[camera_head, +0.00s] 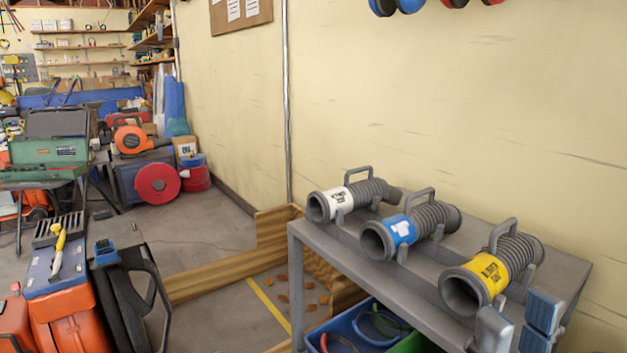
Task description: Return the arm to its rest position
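Three ribbed grey hose-like units with top handles stand in a row on the grey table (318,240). One has a white band (338,200), the middle one a blue band (400,232), and the nearest one a yellow band (490,268). My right gripper (518,327) shows at the lower right, at the table's near right end, just right of and below the yellow-banded unit. Its blue-grey fingertips stand apart with nothing seen between them. The rest of the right arm is out of the picture. My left gripper is not in view.
A blue bin (350,330) and a green bin (415,343) sit under the table. A wooden frame (205,283) lies on the floor left of it. Orange cases (62,320) and a black item (130,300) stand lower left. The wall (450,110) is close behind the table.

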